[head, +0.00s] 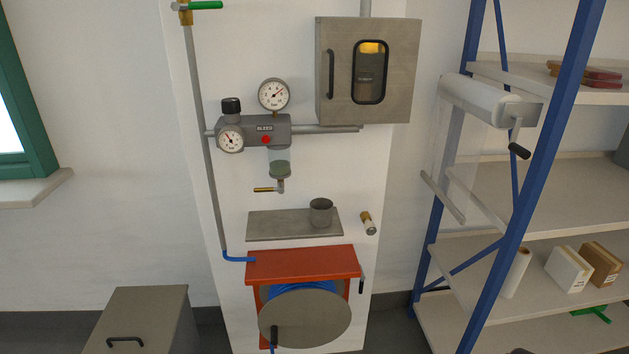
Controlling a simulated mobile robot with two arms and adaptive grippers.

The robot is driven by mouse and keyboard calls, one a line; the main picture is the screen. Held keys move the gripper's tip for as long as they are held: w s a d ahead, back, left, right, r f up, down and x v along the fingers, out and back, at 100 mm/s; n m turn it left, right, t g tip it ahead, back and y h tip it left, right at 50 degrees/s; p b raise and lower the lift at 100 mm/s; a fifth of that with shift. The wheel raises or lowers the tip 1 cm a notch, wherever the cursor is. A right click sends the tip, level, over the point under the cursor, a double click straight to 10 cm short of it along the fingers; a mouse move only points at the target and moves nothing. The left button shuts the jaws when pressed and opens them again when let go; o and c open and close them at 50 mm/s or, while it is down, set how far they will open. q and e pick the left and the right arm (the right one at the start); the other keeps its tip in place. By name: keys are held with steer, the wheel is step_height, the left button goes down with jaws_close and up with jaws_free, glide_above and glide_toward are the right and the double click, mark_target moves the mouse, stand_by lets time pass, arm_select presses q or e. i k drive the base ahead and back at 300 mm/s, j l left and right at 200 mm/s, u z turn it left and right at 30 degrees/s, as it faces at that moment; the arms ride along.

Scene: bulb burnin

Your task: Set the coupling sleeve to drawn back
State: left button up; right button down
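A small coupling (368,223) with a brass-coloured sleeve and a pale lower end sticks out from the white panel, right of the small metal shelf. It is too small in the head view to tell whether its sleeve is drawn back or forward. Nothing touches it. Neither of my grippers is in view.
A red hose reel housing (300,264) with a round disc (305,318) is below the coupling. A grey shelf (270,225) holds a metal cup (320,212). A regulator (262,130) with gauges and a grey cabinet (395,70) are above. A blue-framed rack (490,260) stands right.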

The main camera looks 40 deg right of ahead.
mark_target(370, 225)
steer(key=z, duration=1.6)
